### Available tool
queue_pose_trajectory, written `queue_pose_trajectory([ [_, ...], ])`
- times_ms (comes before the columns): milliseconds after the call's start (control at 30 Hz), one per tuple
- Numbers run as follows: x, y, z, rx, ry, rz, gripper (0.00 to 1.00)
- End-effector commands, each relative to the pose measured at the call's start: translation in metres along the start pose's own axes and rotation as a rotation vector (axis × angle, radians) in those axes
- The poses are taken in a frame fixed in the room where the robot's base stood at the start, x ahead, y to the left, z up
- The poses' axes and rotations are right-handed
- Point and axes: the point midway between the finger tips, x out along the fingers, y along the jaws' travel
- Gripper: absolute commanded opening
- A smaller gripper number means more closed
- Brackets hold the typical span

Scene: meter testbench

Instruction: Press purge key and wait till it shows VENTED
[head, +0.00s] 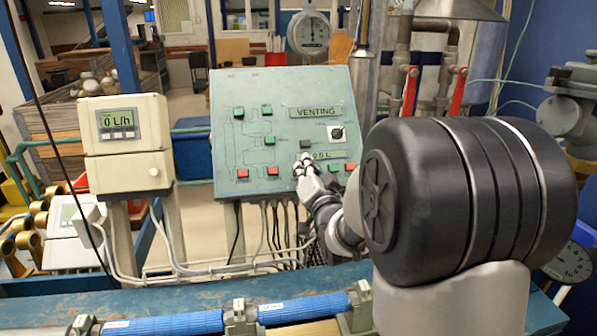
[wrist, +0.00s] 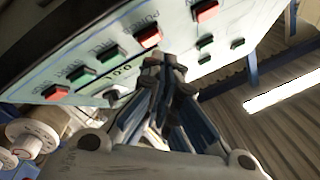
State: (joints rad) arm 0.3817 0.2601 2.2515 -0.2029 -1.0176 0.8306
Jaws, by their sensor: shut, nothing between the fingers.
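The green control panel (head: 240,100) stands upright behind the bench. Its upper display (head: 315,112) reads VENTING. A lower display (head: 329,155), partly covered by my gripper, appears to read 0.0 L. In the wrist view the panel is upside down, and the red purge key (wrist: 149,36) sits beside the PURGE label. Green fill and start keys and a red stop key are in the same row. My gripper (head: 304,160) is shut and empty at the panel's lower edge. In the wrist view its fingertips (wrist: 164,64) are close to the purge key; I cannot tell whether they touch.
A white flow meter (head: 125,145) reading 0 L/h stands left of the panel. A rotary knob (head: 336,132) is on the panel's right. Cables hang below the panel. Red-handled valves (head: 458,92) and pipes are at the right.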

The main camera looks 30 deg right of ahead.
Motion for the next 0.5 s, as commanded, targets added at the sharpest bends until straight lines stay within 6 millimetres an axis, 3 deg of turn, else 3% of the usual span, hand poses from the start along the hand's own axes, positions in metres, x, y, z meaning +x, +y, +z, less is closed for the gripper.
queue_pose_trajectory([
  [500, -0.029, -0.022, -0.022, -0.001, 0.001, -0.001, 0.0],
])
